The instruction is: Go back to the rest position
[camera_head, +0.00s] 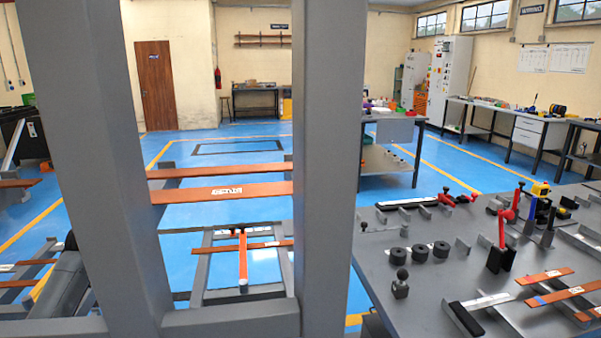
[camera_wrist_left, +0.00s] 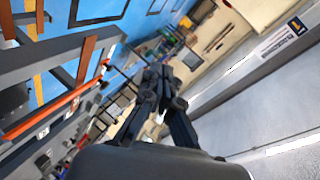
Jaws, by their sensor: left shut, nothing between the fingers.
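My left gripper (camera_wrist_left: 160,76) shows in the left wrist view, with its dark fingers together and nothing held between them. It is in the air, tilted against the room, with a grey steel frame on the right of that view. In the head view I cannot make out the left gripper. My right gripper is in neither view.
Two grey posts (camera_head: 80,150) of a frame stand close in the head view, with copper bars (camera_head: 222,192) behind them. A grey worktable (camera_head: 420,270) with tools and black cylinders stands at right. Blue floor (camera_head: 440,178) is open beyond.

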